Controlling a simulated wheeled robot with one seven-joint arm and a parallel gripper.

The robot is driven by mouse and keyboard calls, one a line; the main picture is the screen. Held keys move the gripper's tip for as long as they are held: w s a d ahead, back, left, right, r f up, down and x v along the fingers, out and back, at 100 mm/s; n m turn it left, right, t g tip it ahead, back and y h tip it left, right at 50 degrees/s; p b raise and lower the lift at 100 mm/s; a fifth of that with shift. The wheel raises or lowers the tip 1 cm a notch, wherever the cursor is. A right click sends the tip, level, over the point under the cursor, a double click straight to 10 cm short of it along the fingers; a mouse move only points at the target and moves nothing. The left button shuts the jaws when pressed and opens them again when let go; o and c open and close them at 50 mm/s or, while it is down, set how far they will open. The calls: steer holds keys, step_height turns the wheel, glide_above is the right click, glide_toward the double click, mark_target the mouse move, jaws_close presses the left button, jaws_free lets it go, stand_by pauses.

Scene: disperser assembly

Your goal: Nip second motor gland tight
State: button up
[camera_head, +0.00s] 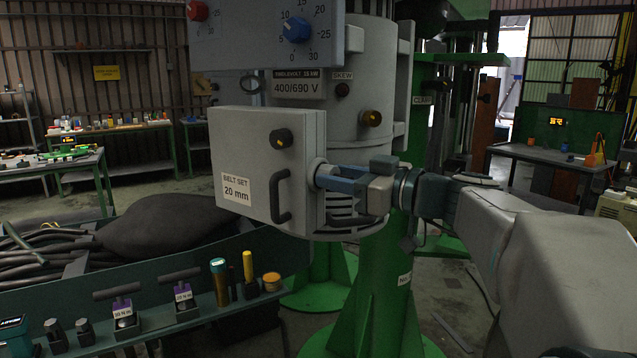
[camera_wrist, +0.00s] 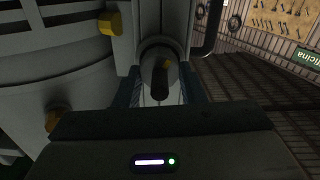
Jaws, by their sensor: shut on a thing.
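The grey motor (camera_head: 355,50) stands on a green column, with a box labelled "BELT SET 20 mm" (camera_head: 245,170) on its front. A round grey gland (camera_head: 318,168) sticks out of the box's right side. My gripper (camera_head: 330,179) reaches in from the right, its bluish fingers shut around this gland. In the wrist view the gland (camera_wrist: 158,54) lies between the two fingers, with a dark stub with a yellowish mark at its middle. The fingers hide part of its sides. A dark knob-like fitting with a yellow centre (camera_head: 371,118) sits on the motor body.
A black handle (camera_head: 281,197) and another dark fitting (camera_head: 281,138) are on the box front. A control panel with red and blue knobs (camera_head: 266,32) hangs above. A green shelf (camera_head: 205,312) below holds torque tools and several small items. Black cables lie in a trough at left.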

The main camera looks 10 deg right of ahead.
steer(key=m+b, duration=0.2)
steer(key=shift+f+b, duration=0.3)
steer(key=shift+b, duration=0.05)
steer(key=m+b, duration=0.2)
steer(key=m, duration=0.1)
steer(key=m+b, duration=0.2)
steer(key=m, duration=0.4)
steer(key=shift+w+d+r, duration=0.1)
steer(key=shift+r, duration=0.05)
steer(key=m, duration=0.6)
steer(key=shift+m+p, duration=0.3)
steer(key=shift+p, duration=0.1)
steer(key=m+p, duration=0.1)
steer(key=m, duration=0.4)
steer(key=shift+p, duration=0.4)
steer(key=shift+m, duration=0.3)
steer(key=o, duration=1)
steer(key=shift+d, duration=0.1)
